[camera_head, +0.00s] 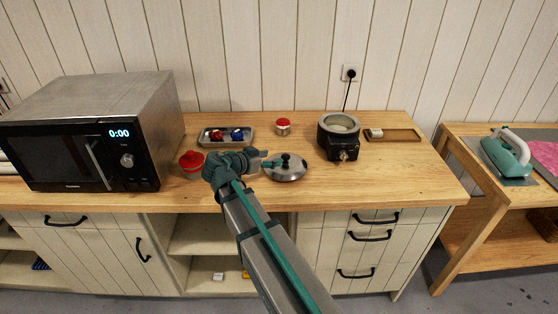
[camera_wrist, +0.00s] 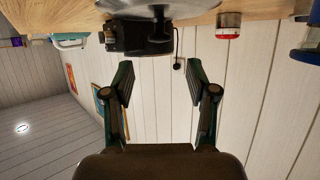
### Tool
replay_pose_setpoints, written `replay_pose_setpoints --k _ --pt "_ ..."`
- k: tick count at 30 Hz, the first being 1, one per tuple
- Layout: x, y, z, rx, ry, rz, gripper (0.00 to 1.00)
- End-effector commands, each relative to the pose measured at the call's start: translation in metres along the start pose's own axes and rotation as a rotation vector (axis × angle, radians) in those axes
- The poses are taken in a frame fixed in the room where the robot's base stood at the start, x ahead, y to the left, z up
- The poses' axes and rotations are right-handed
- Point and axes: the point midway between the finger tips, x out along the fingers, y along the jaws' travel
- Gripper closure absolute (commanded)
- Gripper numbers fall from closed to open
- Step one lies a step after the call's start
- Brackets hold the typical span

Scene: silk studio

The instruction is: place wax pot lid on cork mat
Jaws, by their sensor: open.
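The wax pot lid (camera_head: 286,174) is a round silvery metal lid with a black knob on top. It lies on the wooden counter, just right of my gripper (camera_head: 266,159). In the wrist view, which is upside down, the lid (camera_wrist: 160,8) shows at the top edge beyond the fingers. My gripper (camera_wrist: 160,80) is open, with nothing between its fingers. The fingertips are close to the knob in the head view; whether they touch it I cannot tell. The wax pot (camera_head: 341,139) stands uncovered behind and right of the lid. I cannot make out a cork mat for certain.
A grey tray (camera_head: 226,137) with red and blue items, a red-lidded jar (camera_head: 283,127), a red pot (camera_head: 191,162) and a microwave (camera_head: 90,132) are also on the counter (camera_head: 400,180).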

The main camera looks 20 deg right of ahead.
Motion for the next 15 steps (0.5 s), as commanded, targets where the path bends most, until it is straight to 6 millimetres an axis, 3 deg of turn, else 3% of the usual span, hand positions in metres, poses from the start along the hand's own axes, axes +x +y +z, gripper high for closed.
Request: replay_pose_setpoints --k 6,15 --pt "-0.026 0.000 0.001 0.001 0.001 -0.001 0.43" --pt "-0.033 0.000 -0.001 0.001 0.000 0.001 0.43"
